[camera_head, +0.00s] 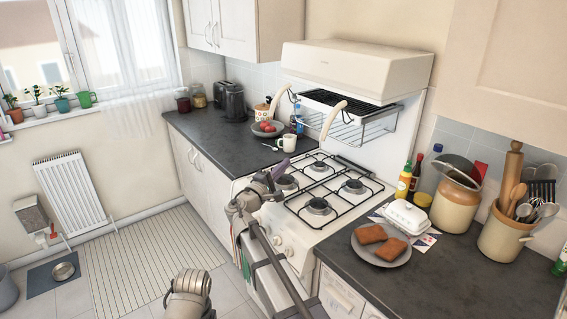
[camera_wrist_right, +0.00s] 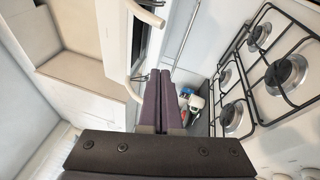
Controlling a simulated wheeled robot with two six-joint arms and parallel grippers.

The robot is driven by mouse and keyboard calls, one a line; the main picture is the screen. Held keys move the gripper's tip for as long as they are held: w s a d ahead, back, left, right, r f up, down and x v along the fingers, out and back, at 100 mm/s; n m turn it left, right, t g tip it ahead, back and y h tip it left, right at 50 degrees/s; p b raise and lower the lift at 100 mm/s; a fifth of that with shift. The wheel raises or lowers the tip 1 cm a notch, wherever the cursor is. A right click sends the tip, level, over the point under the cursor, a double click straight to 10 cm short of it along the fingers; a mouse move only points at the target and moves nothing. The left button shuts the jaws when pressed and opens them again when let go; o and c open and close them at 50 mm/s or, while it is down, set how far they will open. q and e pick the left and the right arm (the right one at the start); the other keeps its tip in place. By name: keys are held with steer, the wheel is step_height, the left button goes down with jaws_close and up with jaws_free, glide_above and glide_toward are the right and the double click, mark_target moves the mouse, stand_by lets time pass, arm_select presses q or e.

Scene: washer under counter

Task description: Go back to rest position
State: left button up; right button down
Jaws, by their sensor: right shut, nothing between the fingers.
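My right gripper (camera_head: 279,170) reaches in from the bottom of the head view over the front left corner of the white gas stove (camera_head: 318,222). Its dark purple fingers also show in the right wrist view (camera_wrist_right: 159,98), pressed together with nothing between them. The fingers appear near the left front burner, apart from the pans' supports as far as I can tell. My left gripper does not show; a grey rounded part of my own body is at the bottom of the head view.
A plate of bread (camera_head: 381,258) and a utensil crock (camera_head: 505,234) stand on the right counter. A range hood (camera_head: 350,72) hangs above.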

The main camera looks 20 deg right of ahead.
steer(key=s+a+f+m+g+y, duration=0.2)
steer(key=s+f+m+g+y, duration=0.25)
steer(key=s+f, duration=0.6)
steer(key=s+a+f+g+y, duration=0.4)
steer(key=s+a+f, duration=0.3)
steer(key=s+a, duration=0.2)
steer(key=s+a+f+m+g+y, duration=0.1)
steer(key=s+a+f+g+y, duration=0.2)
steer(key=s, duration=1.1)
steer(key=a+f+y, duration=0.3)
steer(key=a+f, duration=0.2)
steer(key=a, duration=0.1)
steer(key=shift+a+g, duration=0.3)
steer(key=shift+g, duration=0.05)
steer(key=shift+f, duration=0.1)
